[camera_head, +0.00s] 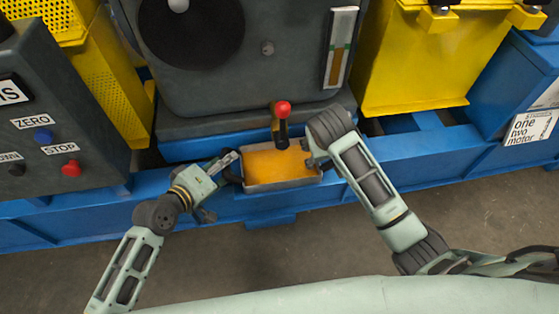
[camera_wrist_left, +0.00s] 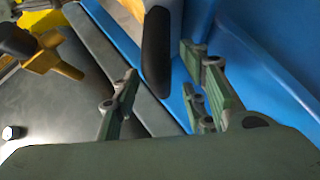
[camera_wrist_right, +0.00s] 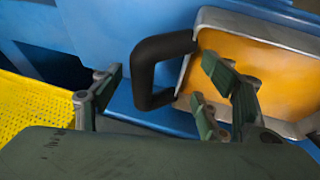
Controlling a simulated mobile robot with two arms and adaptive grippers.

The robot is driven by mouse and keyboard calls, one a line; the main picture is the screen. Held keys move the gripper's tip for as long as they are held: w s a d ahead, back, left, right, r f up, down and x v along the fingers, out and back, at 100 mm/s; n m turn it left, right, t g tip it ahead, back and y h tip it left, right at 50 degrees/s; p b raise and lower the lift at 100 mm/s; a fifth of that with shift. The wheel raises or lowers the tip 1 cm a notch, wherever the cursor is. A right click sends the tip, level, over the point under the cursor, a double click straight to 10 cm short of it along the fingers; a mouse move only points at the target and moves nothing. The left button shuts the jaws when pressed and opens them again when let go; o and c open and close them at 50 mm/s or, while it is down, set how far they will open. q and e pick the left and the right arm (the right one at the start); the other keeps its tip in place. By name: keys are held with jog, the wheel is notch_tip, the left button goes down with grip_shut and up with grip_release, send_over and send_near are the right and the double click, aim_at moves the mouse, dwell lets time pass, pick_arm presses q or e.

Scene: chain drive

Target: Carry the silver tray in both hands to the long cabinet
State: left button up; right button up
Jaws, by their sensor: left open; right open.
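The silver tray (camera_head: 283,184) has a metal rim and an orange-yellow inside. It sits on the blue machine base, below a red-knobbed lever. My left gripper (camera_head: 222,183) is open at the tray's left end. In the left wrist view a black handle (camera_wrist_left: 156,50) shows between its spread fingers (camera_wrist_left: 158,78). My right gripper (camera_head: 309,158) is open at the tray's right end. The right wrist view shows the tray (camera_wrist_right: 262,80) and its black handle (camera_wrist_right: 144,75) between the spread fingers (camera_wrist_right: 157,82). The right handle is hidden in the head view.
The red-knobbed lever (camera_head: 283,110) stands just behind the tray. The grey machine housing (camera_head: 240,85) rises behind it. A control panel (camera_head: 55,135) with buttons is at the left. Yellow guards (camera_head: 415,65) stand at the right. Bare floor (camera_head: 300,245) lies in front of the blue base (camera_head: 450,150).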

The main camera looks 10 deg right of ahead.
pick_arm(q)
jog(key=shift+w+d+f, duration=0.1)
jog(key=shift+w+d, duration=0.1)
jog(key=shift+w, duration=0.1)
pick_arm(e)
jog(key=shift+w+d+f, duration=0.1)
jog(key=shift+f, duration=0.25)
pick_arm(q)
jog(key=shift+c, duration=0.2)
jog(key=c, duration=0.9)
pick_arm(e)
jog(key=c, duration=1)
pick_arm(q)
grip_shut()
pick_arm(e)
grip_shut()
